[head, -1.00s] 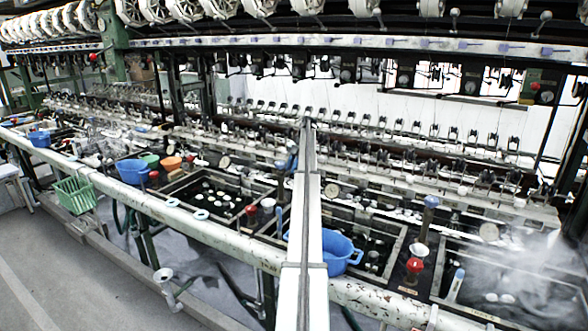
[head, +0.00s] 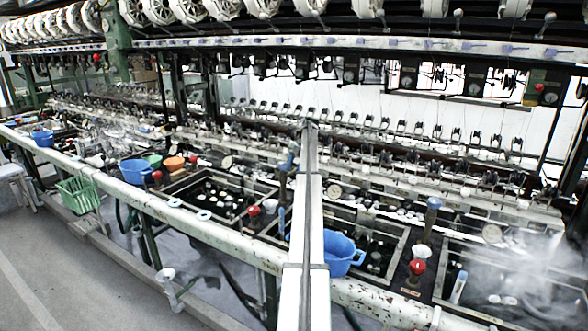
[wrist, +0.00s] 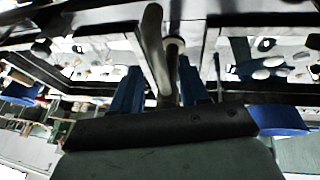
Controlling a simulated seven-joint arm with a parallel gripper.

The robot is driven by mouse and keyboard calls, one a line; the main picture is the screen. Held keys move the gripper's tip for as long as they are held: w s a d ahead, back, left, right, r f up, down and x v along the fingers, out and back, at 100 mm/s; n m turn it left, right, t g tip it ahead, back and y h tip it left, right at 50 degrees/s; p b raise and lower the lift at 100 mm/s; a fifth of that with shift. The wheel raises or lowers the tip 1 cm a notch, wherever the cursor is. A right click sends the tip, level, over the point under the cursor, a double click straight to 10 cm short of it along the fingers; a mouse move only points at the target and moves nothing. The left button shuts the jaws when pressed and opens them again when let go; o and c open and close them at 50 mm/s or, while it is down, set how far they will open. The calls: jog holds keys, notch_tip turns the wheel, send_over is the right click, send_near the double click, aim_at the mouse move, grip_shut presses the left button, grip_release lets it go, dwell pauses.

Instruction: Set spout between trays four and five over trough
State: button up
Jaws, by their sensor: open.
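In the wrist view my gripper (wrist: 158,88) is open, with one blue finger on each side. A grey metal spout (wrist: 152,50) with a curved, lever-like end stands between the fingers; I cannot tell whether they touch it. A ring-shaped end (wrist: 174,46) shows beside it. In the head view a blue-grey upright piece (head: 290,158) stands between the left dark tray (head: 185,188) and the middle dark tray (head: 398,240), partly behind the pale central beam. My gripper cannot be made out clearly there, and the trough under the spout is hidden.
A blue basin (head: 340,262) sits right of the beam. A red knob (head: 417,267) with a white cup and a blue-topped pipe (head: 432,212) stand farther right. Steam covers the right tray (head: 480,250). A white rail (head: 215,228) runs along the front; the grey floor at left is open.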

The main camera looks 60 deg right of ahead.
jog(key=shift+r, duration=0.1)
jog(key=v, duration=0.7)
jog(key=shift+r, duration=0.1)
dwell(0.5)
